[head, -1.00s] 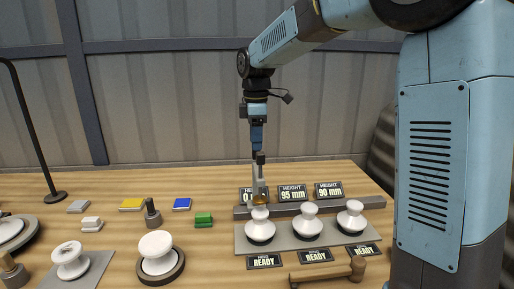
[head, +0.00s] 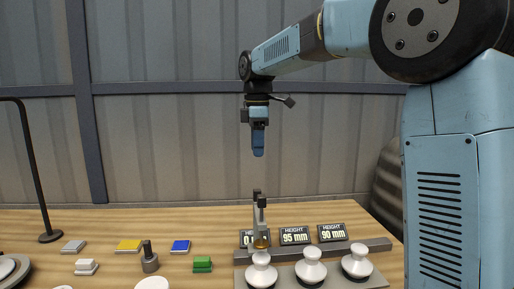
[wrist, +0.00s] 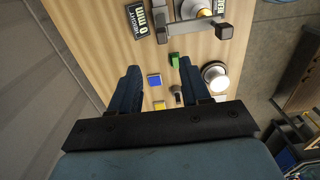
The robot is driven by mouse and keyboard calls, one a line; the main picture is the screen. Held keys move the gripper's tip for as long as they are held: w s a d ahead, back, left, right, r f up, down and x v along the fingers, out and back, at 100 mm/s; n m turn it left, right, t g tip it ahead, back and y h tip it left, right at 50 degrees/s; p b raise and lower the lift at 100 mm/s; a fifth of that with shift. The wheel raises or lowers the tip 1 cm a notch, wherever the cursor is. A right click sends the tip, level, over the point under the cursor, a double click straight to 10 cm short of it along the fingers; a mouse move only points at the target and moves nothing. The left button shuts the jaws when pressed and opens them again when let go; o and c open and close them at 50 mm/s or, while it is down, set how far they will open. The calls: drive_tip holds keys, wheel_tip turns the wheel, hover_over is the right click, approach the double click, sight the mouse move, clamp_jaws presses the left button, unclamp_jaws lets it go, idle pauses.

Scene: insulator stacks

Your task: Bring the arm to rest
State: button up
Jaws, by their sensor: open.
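My gripper (head: 258,150) hangs pointing down above the table, clear of everything. In the wrist view its two fingers are apart with nothing between them (wrist: 158,72). Below it, a grey metal tool with a brass tip (head: 259,222) stands upright at the left white insulator (head: 261,271), apart from my gripper. Whether its tip touches the insulator is hard to tell. Two more white insulators, middle (head: 310,267) and right (head: 356,263), stand in the same row.
Height signs, including 95 mm (head: 295,236) and 90 mm (head: 332,232), stand behind the row. Yellow (head: 129,246), blue (head: 180,246) and green (head: 202,264) blocks lie to the left. A black lamp stand (head: 50,236) is at far left. The air around my gripper is free.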

drive_tip(key=shift+s+d, duration=0.1)
drive_tip(key=s+d+f+m+t, duration=0.2)
drive_tip(key=s+d+m+t, duration=0.1)
drive_tip(key=s+d+m, duration=1)
drive_tip(key=s+d+f+m+t, duration=0.1)
drive_tip(key=s+d+f+m, duration=0.1)
drive_tip(key=s+f, duration=0.2)
drive_tip(key=s+d+f+m+t, duration=0.1)
drive_tip(key=s+d+f+m, duration=0.2)
drive_tip(key=s, duration=0.7)
drive_tip(key=shift+s+d+f+t, duration=0.3)
drive_tip(key=shift+s+d+f, duration=0.05)
drive_tip(key=shift+f, duration=0.45)
